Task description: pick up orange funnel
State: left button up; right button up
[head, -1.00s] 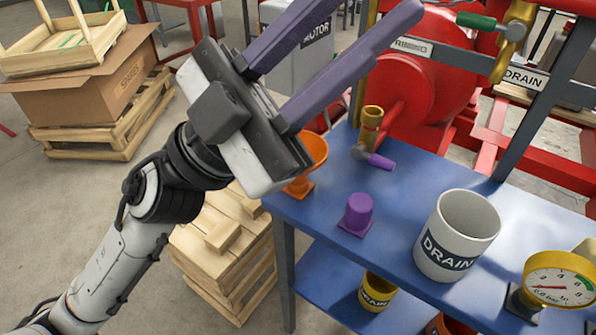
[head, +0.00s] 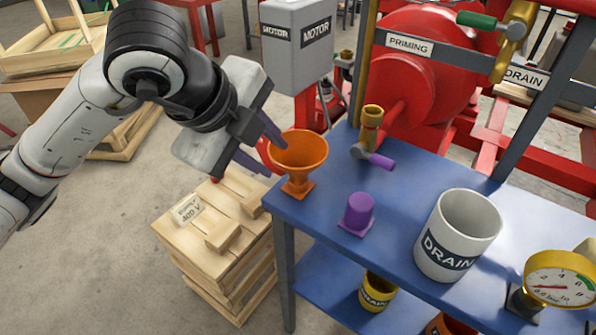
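The orange funnel (head: 298,155) stands upright on its square foot at the left corner of the blue table (head: 335,225). Its wide mouth faces up. My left gripper (head: 270,152) is just left of the funnel, with its two purple fingers spread apart and pointing toward it. One finger is near the left side of the rim and the other is lower and nearer the camera. My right gripper is out of view.
A purple cap-like piece (head: 358,214) and a white DRAIN mug (head: 457,235) stand on the table. A brass valve with a purple handle (head: 374,157) is behind the funnel. A gauge (head: 558,280) is at right. A wooden crate stack (head: 215,245) stands left of the table.

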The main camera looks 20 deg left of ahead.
aim_at(280, 165)
pick_arm(q)
jog(key=shift+x, duration=3.55)
grip_shut()
jog(key=shift+s, duration=0.1)
